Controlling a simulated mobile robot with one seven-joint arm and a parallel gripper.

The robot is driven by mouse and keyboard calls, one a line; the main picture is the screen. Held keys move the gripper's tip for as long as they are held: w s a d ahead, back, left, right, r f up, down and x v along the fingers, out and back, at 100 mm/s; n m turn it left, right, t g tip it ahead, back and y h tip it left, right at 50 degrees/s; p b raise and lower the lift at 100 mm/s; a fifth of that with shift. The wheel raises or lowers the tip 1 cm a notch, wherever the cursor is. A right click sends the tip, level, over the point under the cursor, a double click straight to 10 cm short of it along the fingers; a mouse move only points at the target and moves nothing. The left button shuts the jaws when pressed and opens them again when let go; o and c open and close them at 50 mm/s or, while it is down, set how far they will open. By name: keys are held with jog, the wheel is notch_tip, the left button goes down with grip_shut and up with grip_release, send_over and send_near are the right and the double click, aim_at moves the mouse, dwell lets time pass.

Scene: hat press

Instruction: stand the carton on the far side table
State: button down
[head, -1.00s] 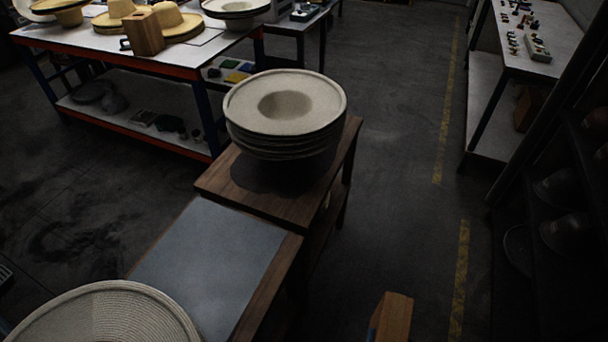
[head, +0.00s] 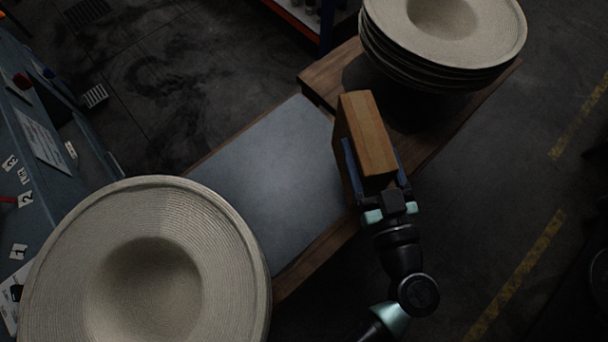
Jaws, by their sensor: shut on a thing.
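The carton (head: 367,128) is an orange-brown box in the middle of the head view. My gripper (head: 375,168) is shut on it, with one blue finger along its left side and the other at its right. The carton is upright or slightly tilted, over the right edge of a wooden table with a grey top panel (head: 265,165). A wooden table part (head: 328,72) lies just beyond, under a stack of hats. I cannot tell whether the carton touches a surface, and its underside is hidden.
A stack of pale wide-brimmed hats (head: 445,20) stands close behind the carton at the upper right. Another pale hat (head: 150,270) fills the lower left. The grey panel between them is bare. A blue-grey machine (head: 40,170) stands at the left edge.

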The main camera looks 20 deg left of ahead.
jog(key=a+n+g+y+b, duration=0.6)
jog(key=a+y+b, duration=0.1)
jog(key=a+b, duration=0.4)
notch_tip(320, 180, down, 8)
jog(key=shift+w+a+f, duration=0.15)
jog(key=shift+a+f, duration=0.05)
jog(key=shift+f, duration=0.05)
jog(key=shift+f+b, duration=0.2)
jog(key=shift+b, duration=0.15)
grip_release()
